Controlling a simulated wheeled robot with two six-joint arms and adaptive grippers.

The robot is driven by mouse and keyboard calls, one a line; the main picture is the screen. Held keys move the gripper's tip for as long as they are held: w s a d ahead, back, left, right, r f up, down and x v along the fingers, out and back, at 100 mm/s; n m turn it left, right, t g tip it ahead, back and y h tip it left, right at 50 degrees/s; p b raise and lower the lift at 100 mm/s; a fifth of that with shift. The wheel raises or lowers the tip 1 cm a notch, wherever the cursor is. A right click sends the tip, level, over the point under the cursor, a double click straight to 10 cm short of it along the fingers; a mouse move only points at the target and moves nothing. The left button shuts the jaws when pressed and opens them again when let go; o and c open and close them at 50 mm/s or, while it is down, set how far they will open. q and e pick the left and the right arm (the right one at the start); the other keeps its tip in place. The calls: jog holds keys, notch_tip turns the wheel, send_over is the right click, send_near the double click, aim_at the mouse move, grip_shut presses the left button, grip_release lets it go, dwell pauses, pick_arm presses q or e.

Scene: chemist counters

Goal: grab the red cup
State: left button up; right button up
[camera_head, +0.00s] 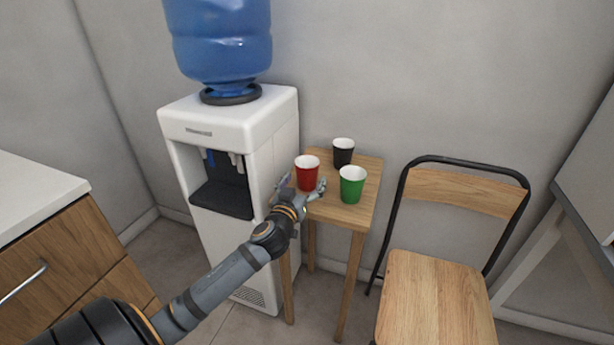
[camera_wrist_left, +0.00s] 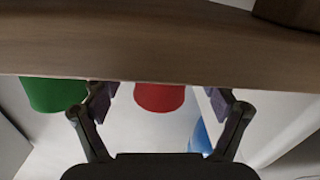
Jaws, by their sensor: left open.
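The red cup (camera_head: 307,174) stands upright on the small wooden table (camera_head: 345,214), near its left front. My left gripper (camera_head: 303,188) is open at the front of the red cup, with one finger to each side of it. In the left wrist view, which looks upside down, the red cup (camera_wrist_left: 160,97) lies between the two spread fingers, with gaps on both sides. I cannot tell how far it sits inside the jaws. My right gripper is in neither view.
A green cup (camera_head: 352,185) stands close to the right of the gripper, and a black cup (camera_head: 343,152) stands behind. A white water dispenser (camera_head: 275,135) with a blue bottle (camera_head: 220,40) is left of the table. A chair (camera_head: 435,290) stands to the right.

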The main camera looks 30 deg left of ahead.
aim_at(305, 180)
pick_arm(q)
jog(key=x, duration=0.3)
jog(key=shift+w+a+f, duration=0.1)
jog(key=shift+w+f, duration=0.05)
jog(key=shift+w, duration=0.15)
jog(key=c, duration=0.9)
jog(key=shift+o, duration=0.2)
